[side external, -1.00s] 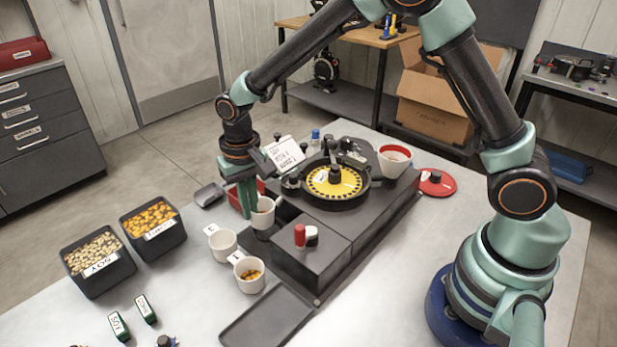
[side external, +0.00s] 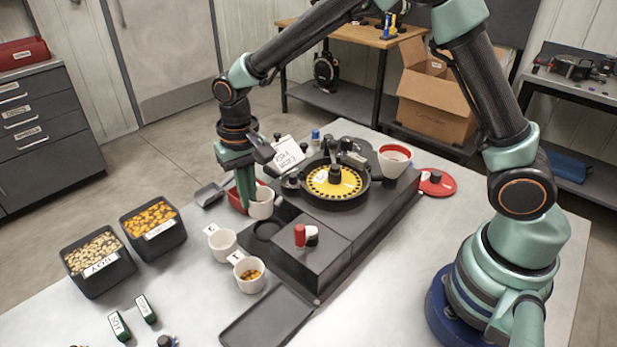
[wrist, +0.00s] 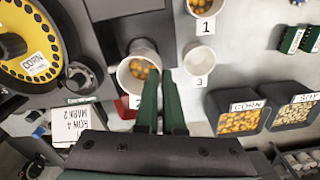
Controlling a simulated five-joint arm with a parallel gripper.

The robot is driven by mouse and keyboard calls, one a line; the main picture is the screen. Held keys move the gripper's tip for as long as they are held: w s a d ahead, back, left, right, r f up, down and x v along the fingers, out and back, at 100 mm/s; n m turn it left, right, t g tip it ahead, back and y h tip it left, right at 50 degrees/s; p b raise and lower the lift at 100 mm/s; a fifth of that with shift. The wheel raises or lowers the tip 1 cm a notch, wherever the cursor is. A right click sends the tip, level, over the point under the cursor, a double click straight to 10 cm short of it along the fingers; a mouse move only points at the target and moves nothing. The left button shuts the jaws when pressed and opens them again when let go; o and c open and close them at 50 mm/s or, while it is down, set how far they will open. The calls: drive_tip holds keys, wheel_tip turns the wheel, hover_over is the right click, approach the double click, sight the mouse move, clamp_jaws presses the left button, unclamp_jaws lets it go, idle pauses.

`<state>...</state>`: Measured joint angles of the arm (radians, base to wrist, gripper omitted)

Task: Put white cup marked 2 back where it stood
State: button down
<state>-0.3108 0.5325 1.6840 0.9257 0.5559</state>
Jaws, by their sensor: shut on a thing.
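My gripper (side external: 248,203) is shut on the wall of the white cup marked 2 (side external: 261,207). In the wrist view the cup (wrist: 137,74) holds some orange-yellow corn, and its tag is partly hidden by my fingers (wrist: 161,80). The cup is clear of the dark round recess (side external: 267,230) in the seed meter's front ledge and is just behind it. I cannot tell how high it is above the table. The white cup marked 3 (side external: 222,243) stands empty on the table. The white cup marked 1 (side external: 249,275) stands nearer, with seeds in it.
The seed meter (side external: 325,240) with its yellow disc (side external: 334,181) is right of the cup. A red tray (side external: 236,200) lies behind my fingers. Bins of corn (side external: 153,222) and soy (side external: 97,262) stand at left. Bare table lies between the bins and cups.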

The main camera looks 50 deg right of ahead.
drive_tip(key=shift+r, duration=0.15)
wheel_tip(320, 180, up, 6)
drive_tip(key=s+a+n, duration=0.1)
drive_tip(key=s+a, duration=0.4)
drive_tip(key=s, duration=0.3)
drive_tip(key=s+a+n, duration=0.2)
drive_tip(key=s+a, duration=0.3)
drive_tip(key=s, duration=0.3)
drive_tip(key=shift+s+f, duration=0.2)
drive_tip(key=shift+f, duration=2.8)
drive_tip(key=shift+s+f, duration=0.2)
drive_tip(key=shift+f, duration=2.8)
drive_tip(key=shift+f, duration=0.45)
drive_tip(key=c, duration=0.7)
unclamp_jaws()
drive_tip(key=shift+r, duration=3)
